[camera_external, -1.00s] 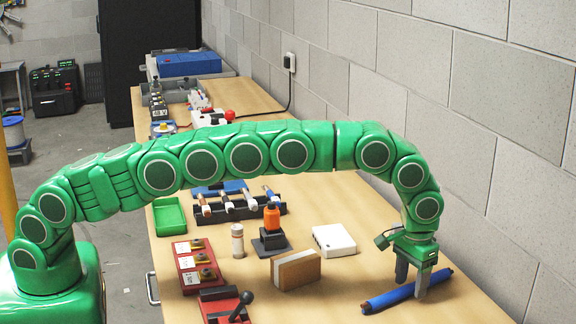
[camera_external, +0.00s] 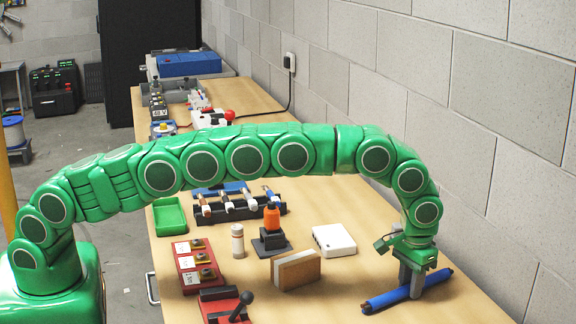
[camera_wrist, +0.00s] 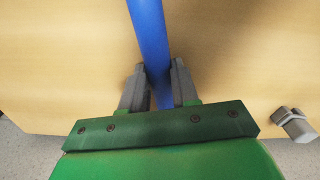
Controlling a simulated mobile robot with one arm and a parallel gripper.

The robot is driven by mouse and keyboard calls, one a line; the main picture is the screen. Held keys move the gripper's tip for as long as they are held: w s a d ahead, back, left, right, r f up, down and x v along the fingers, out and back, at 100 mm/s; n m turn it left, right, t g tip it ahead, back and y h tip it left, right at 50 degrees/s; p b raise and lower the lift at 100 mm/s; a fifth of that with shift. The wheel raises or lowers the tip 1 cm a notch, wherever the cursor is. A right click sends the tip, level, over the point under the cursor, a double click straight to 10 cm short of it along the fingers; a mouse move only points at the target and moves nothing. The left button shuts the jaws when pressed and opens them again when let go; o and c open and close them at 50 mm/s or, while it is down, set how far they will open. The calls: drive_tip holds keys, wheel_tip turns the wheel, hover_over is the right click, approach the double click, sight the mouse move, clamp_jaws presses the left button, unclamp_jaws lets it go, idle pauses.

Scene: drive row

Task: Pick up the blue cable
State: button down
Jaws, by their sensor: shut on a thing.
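The blue cable (camera_external: 388,299) is a short, straight, thick blue length with dark ends. It lies on the wooden table near its front right part. In the wrist view the blue cable (camera_wrist: 148,30) runs up from between the fingers to the top edge. My gripper (camera_external: 411,290) points down over the cable, with its fingers at table height. In the wrist view my gripper (camera_wrist: 159,75) has one grey finger on each side of the cable, shut on it. The cable appears to rest on the table still.
A brown and white block (camera_external: 296,270), a white box (camera_external: 334,240) and an orange-topped item (camera_external: 271,217) stand left of the gripper. A red lever unit (camera_external: 226,306) is at the front left. The grey block wall (camera_external: 500,150) runs along the right. Bare table (camera_external: 350,200) lies behind.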

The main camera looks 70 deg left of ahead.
drive_tip(key=shift+r, duration=0.1)
drive_tip(key=shift+r, duration=1.6)
drive_tip(key=shift+s+a+r, duration=0.1)
drive_tip(key=shift+s+r, duration=0.05)
drive_tip(key=shift+s, duration=0.05)
drive_tip(key=shift+s+a+r, duration=0.15)
drive_tip(key=shift+s+r, duration=0.3)
drive_tip(key=shift+r, duration=0.25)
drive_tip(key=s+a+r, duration=0.3)
drive_tip(key=s+r, duration=0.5)
drive_tip(key=s, duration=0.4)
drive_tip(key=shift+a, duration=0.3)
